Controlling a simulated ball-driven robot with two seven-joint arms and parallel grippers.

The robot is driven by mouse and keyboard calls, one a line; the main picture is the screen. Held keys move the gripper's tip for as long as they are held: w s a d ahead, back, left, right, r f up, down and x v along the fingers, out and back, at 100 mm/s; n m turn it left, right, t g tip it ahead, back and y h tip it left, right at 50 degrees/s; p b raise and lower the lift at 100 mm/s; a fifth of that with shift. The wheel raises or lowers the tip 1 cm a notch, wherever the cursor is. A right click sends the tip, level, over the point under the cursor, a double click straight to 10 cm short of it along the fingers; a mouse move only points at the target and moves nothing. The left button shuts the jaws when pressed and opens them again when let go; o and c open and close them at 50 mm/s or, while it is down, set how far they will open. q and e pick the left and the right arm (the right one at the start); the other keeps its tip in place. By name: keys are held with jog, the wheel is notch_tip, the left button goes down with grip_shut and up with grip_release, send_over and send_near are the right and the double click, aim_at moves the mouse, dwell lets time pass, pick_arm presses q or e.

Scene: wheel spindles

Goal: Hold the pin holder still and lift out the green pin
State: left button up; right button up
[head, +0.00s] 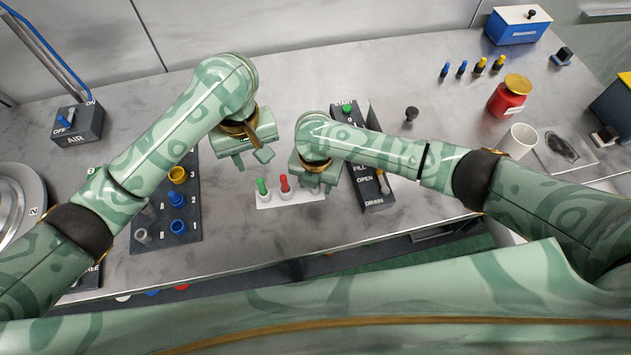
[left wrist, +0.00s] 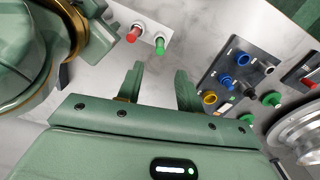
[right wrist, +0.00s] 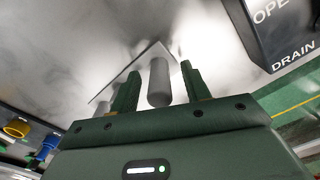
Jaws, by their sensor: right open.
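The pin holder (head: 265,202) is a white plate with several grey cups on the table. The green pin (head: 262,187) stands upright in its left cup and also shows in the left wrist view (left wrist: 160,44). A red pin (head: 284,183) stands in the cup beside it. My left gripper (head: 251,160) is open and empty, behind and slightly left of the green pin, apart from it. My right gripper (right wrist: 160,72) is open, its fingers either side of a grey cup (right wrist: 158,88) at the holder's right end; contact cannot be told. In the head view it hides that end.
A dark lettered board (head: 187,222) with blue and yellow pieces lies left of the holder. A dark switch panel (head: 377,193) stands close on the right. Bare table lies behind my grippers.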

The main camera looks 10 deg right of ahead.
jog(key=shift+f, duration=0.2)
jog(key=shift+c, duration=0.4)
pick_arm(q)
jog(key=shift+o, duration=0.2)
pick_arm(e)
grip_shut()
